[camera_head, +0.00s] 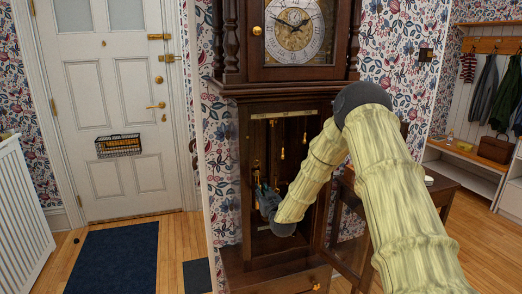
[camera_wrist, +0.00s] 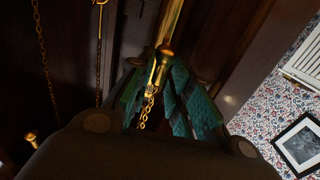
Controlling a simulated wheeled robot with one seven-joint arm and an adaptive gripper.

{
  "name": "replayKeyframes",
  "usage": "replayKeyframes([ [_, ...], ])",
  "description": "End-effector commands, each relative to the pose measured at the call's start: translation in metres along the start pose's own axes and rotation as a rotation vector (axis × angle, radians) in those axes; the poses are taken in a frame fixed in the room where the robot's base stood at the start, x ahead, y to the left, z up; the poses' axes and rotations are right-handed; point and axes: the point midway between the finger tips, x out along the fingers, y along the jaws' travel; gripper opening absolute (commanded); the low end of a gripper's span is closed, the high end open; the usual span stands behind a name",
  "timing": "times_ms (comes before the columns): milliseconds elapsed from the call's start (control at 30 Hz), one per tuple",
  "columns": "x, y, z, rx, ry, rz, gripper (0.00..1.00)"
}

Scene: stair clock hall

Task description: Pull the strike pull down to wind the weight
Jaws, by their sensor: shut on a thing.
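The tall dark wooden clock (camera_head: 229,92) stands in the middle of the head view with its trunk open. Chains and small brass pulls (camera_head: 282,153) hang inside. My gripper (camera_head: 264,191) reaches into the lower left of the trunk. In the wrist view its teal fingers (camera_wrist: 160,95) are shut around a slim brass pull (camera_wrist: 165,50) with a chain (camera_wrist: 145,113) at its lower end. I cannot read a label that names this pull as the strike pull. The fingers partly hide it.
Another chain (camera_wrist: 41,40) hangs apart at the left of the wrist view, with a brass end piece (camera_wrist: 30,138). The open trunk door (camera_head: 345,215) stands to the right, close to my arm. A white door (camera_head: 105,100) and dark mat (camera_head: 115,258) are at left.

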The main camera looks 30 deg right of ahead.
Motion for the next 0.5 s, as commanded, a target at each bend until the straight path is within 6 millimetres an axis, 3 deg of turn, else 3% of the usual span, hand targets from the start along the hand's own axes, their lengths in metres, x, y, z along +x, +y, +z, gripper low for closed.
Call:
replayKeyframes([
  [33,-0.002,0.000,0.010,-0.001,-0.009,0.000,0.00],
  [500,-0.002,0.000,0.035,-0.001,-0.009,-0.001,0.00],
])
